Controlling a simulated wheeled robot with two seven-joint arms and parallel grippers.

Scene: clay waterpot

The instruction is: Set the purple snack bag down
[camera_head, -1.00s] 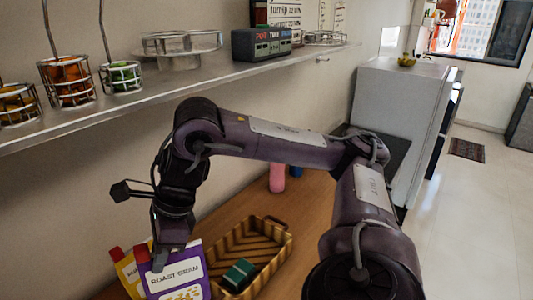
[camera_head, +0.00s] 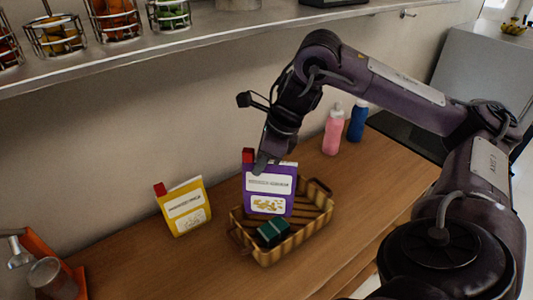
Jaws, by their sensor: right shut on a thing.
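The purple snack bag (camera_head: 268,188), with a white label and a red corner, is upright at the back left of the woven basket (camera_head: 268,255). It overlaps the basket in the picture, and its lower edge is hard to place against the basket floor. My right gripper (camera_head: 262,165) is shut on the bag's upper left part. My left gripper is not in view.
A dark green box (camera_head: 272,232) lies in the basket. A yellow bag (camera_head: 184,207) stands to the left on the wooden counter (camera_head: 190,262). A pink bottle (camera_head: 333,132) and a blue bottle (camera_head: 358,122) stand behind. A shelf (camera_head: 200,50) runs above.

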